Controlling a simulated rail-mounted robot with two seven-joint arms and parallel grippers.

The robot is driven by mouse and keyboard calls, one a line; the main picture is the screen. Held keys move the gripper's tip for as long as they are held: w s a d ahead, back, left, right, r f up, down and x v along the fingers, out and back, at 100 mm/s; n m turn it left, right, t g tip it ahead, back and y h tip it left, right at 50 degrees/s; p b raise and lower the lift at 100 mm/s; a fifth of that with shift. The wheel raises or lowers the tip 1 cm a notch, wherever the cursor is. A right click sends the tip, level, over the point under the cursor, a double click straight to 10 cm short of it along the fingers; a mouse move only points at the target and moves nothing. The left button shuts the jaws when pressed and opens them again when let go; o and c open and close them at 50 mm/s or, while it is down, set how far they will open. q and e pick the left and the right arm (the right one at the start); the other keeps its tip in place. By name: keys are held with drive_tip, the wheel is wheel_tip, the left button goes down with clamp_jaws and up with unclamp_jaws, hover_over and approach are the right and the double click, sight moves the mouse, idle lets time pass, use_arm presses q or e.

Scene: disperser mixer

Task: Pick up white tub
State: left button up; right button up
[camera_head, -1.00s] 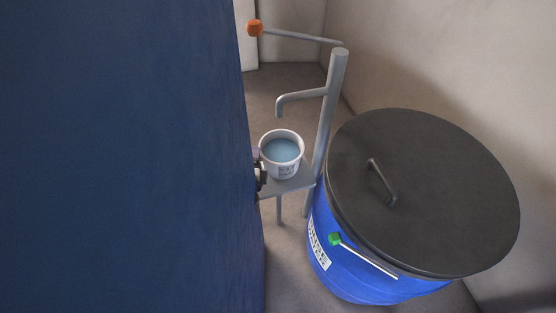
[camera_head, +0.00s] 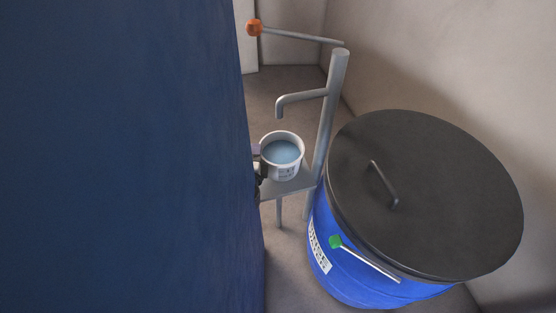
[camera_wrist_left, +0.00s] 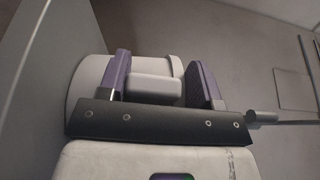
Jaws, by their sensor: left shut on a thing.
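The white tub (camera_head: 285,172) holds blue liquid and stands upright at the grey shelf below the spout in the head view. I cannot tell whether it still touches the shelf. My left gripper (camera_head: 262,163) is at the tub's left side, mostly hidden behind the large blue panel. In the left wrist view, the left gripper (camera_wrist_left: 160,85) has its two purple-padded fingers on either side of a white block-like part of the tub (camera_wrist_left: 90,85) and is shut on it. My right gripper is in neither view.
A grey post with a spout (camera_head: 300,97) and an orange-knobbed lever (camera_head: 254,27) rises behind the tub. The grey shelf (camera_head: 295,186) is narrow. A blue drum (camera_head: 350,280) with a black lid (camera_head: 430,190) stands to the right. The blue panel (camera_head: 120,150) fills the left.

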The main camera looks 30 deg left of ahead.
use_arm(q)
clamp_jaws()
drive_tip(key=shift+r, duration=0.2)
